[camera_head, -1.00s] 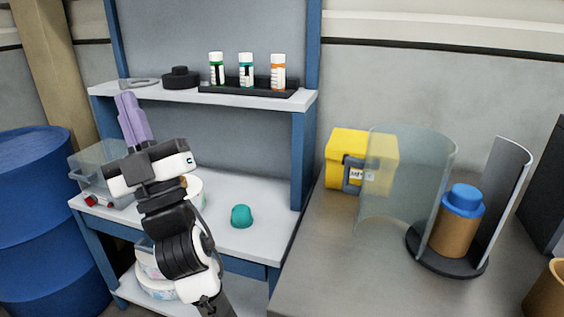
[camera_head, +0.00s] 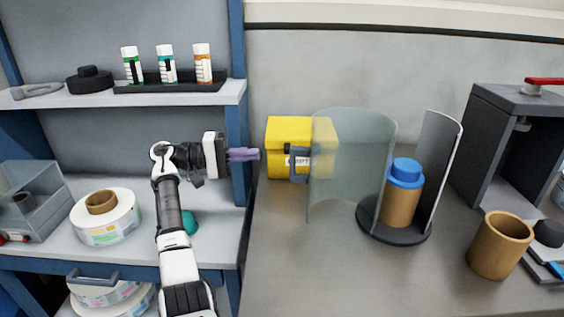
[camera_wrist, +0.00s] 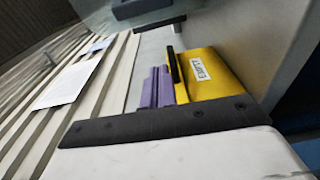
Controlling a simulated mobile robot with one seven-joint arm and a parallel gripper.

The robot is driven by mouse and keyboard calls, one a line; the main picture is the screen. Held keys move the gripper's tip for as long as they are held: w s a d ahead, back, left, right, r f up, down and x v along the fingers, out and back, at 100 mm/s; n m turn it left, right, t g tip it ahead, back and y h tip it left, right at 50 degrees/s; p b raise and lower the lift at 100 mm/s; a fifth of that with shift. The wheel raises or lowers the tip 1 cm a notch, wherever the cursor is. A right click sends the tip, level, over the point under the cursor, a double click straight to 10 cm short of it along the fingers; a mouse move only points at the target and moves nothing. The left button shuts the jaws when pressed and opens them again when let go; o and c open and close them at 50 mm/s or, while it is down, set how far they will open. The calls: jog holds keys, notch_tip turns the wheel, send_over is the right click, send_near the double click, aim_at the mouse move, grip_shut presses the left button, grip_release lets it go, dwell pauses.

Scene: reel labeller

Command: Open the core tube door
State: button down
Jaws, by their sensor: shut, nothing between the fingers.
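The core tube has a curved, see-through door (camera_head: 350,165) on the left and a grey curved shell (camera_head: 441,172) on the right. A gap shows between them. A brown core with a blue cap (camera_head: 402,195) stands there on a round black base (camera_head: 378,229). A dark grey handle (camera_head: 299,165) shows at the door's left edge. My gripper (camera_head: 258,154), with purple fingers, is shut and empty, pointing right, left of the handle and apart from it. The fingers also show in the wrist view (camera_wrist: 158,88), beside the yellow box.
A yellow labelled box (camera_head: 288,132) stands behind the handle. A brown cup (camera_head: 500,245) and a dark machine (camera_head: 505,135) are at the right. A blue shelf post (camera_head: 238,120) stands just left of the fingers. The counter's front is clear.

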jog(key=s+d+p, duration=0.3)
jog(key=d, duration=0.6)
jog(key=shift+s+g+p, duration=0.25)
jog(key=shift+g+p, duration=0.05)
jog(key=shift+p, duration=0.05)
jog(key=shift+f, duration=0.1)
